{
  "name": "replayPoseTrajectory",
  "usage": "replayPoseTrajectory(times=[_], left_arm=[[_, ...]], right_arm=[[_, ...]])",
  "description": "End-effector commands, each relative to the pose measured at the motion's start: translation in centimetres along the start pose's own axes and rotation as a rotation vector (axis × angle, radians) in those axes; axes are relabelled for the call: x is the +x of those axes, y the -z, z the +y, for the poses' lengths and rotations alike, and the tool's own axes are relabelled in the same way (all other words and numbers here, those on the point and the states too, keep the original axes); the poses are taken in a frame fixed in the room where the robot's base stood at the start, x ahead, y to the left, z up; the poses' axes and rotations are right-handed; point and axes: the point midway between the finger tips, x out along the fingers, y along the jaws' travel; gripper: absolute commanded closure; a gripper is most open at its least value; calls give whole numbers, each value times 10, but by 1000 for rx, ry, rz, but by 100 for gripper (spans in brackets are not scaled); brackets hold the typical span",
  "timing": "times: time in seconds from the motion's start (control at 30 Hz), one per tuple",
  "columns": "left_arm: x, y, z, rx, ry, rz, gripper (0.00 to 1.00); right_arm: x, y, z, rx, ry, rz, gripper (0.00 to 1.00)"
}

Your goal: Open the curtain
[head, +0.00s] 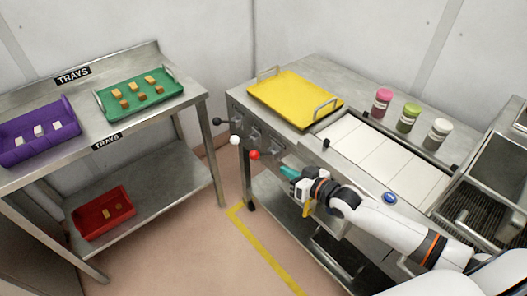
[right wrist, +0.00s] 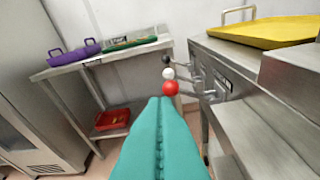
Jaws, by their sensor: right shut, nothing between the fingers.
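Three levers stick out from the left end of the steel machine, with a black knob (head: 217,121), a white knob (head: 235,140) and a red knob (head: 254,155). My right gripper (head: 288,172) has teal fingers, shut and empty, pointing at the levers. It is apart from the red knob, just to its right in the head view. In the right wrist view the red knob (right wrist: 170,88) shows just beyond the fingertips, with the white knob (right wrist: 168,74) and black knob (right wrist: 166,59) behind it. I see nothing plainly recognisable as a curtain. My left gripper is out of view.
A yellow tray (head: 296,98) sits on the machine beside white panels (head: 375,160). Pink, green and white jars (head: 437,134) stand behind, and a blue button (head: 390,198) is in front. At left, a steel table (head: 150,125) holds purple and green trays; a red tray (head: 104,211) lies below.

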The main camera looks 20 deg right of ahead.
Motion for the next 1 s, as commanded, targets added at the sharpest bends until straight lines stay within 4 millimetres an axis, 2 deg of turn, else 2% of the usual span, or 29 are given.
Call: replayPoseTrajectory(times=[0.03, 0.17, 0.57, 0.77, 1.0], left_arm=[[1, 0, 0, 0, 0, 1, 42], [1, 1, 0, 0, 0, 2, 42], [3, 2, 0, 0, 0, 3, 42], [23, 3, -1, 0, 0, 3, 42], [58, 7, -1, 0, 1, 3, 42]], right_arm=[[1, -6, -9, 1, 1, -21, 100], [1, -17, -21, 9, 1, -61, 100], [4, -17, -22, 11, 1, -69, 100], [26, -15, -23, 11, -1, -72, 100], [69, -16, -24, 10, -1, -73, 100]])
